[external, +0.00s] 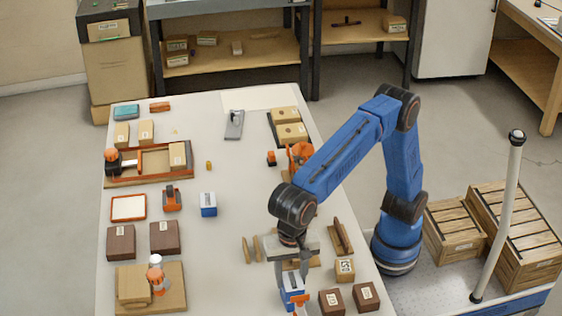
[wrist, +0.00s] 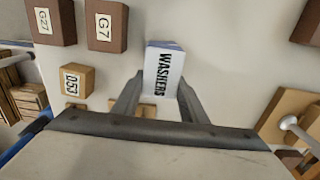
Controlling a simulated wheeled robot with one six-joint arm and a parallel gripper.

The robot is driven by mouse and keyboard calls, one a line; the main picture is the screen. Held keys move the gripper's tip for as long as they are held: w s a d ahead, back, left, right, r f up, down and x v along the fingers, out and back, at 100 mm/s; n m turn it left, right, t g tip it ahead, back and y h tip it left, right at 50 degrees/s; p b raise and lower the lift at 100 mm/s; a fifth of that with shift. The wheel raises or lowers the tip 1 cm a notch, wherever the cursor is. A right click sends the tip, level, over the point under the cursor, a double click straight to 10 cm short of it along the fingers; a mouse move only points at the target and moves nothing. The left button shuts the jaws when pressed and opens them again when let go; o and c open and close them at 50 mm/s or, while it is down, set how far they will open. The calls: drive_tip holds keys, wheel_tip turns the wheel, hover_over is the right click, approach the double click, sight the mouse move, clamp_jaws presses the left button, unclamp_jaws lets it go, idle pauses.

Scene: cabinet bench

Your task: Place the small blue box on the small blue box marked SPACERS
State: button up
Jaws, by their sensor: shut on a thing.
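A small blue box with a white label reading WASHERS (wrist: 164,68) sits between the fingers of my gripper (wrist: 160,84), which is shut on it. In the external view the held blue box (external: 291,286) is under my gripper (external: 289,272) at the front right of the table; I cannot tell whether it touches the tabletop. Another small blue box (external: 208,207) with a white label stands upright near the middle of the table, left of and farther back than my gripper. Its label is too small to read, and its top looks bare.
Dark brown boxes (external: 331,302) and a tan box (external: 345,269) stand close right of my gripper. An orange tool (external: 172,198) and an orange-framed tray (external: 128,208) lie left of the standing blue box. The tabletop between the two blue boxes is mostly clear.

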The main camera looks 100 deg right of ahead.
sight(291, 275)
drive_tip(key=shift+f, duration=0.15)
drive_tip(key=o, duration=1.1)
wheel_tip(291, 275, up, 12)
drive_tip(key=shift+r, duration=0.2)
